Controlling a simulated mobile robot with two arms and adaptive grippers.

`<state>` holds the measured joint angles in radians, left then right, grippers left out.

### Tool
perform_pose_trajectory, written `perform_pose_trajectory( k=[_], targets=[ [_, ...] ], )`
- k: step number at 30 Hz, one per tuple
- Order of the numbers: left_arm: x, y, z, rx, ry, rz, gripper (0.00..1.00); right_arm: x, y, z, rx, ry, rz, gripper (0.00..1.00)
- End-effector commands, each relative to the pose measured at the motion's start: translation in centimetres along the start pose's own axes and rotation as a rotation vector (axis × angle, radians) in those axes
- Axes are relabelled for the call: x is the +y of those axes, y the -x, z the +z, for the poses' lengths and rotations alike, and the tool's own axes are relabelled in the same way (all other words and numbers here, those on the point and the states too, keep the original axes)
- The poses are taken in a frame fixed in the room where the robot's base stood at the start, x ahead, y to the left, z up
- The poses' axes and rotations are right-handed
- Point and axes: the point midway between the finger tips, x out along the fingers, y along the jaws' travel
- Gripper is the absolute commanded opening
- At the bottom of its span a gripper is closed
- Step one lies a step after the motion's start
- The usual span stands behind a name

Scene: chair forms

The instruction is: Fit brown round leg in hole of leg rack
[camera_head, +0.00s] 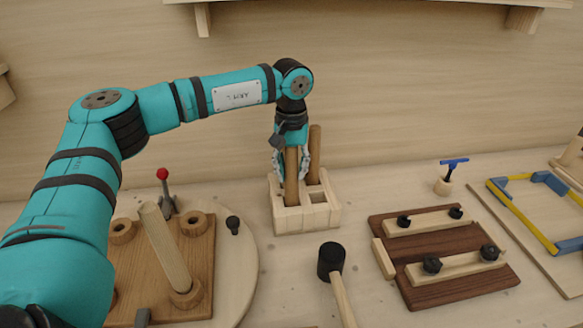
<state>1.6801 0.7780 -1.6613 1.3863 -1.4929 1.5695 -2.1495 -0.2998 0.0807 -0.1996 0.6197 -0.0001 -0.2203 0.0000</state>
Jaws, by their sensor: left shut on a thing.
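My left gripper (290,152) points down over the pale wooden leg rack (306,218) and is shut on a brown round leg (291,182). The leg is nearly upright. Its lower end meets the top of the rack at the front left, and I cannot tell how deep it sits in a hole there. A second brown round leg (314,155) stands upright in the rack just behind and to the right. An empty square hole (316,197) shows at the front right of the rack. My right gripper is out of view.
Left of the rack is a brown board (200,245) with a tilted pale leg (166,248) and a red-knobbed clamp (164,188). A black-headed mallet (331,262) lies in front. A dark board with clamped strips (462,285) is at the right.

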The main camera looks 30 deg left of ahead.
Motion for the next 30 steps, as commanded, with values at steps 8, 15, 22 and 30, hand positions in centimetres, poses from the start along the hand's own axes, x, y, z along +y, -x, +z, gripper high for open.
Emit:
perform_pose_trajectory(
  k=[8,15,22,30],
  targets=[
    [0.0,-0.3,0.0,0.001,0.000,0.000,0.38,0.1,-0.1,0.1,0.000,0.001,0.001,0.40],
    [0.0,-0.3,0.0,0.000,0.000,0.000,0.56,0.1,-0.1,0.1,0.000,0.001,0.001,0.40],
    [0.0,0.1,0.0,0.000,0.000,0.000,0.56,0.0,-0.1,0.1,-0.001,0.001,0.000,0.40],
    [0.1,4.7,-0.1,0.004,0.001,0.003,0.56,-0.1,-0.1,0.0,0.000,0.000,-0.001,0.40]
  ],
)
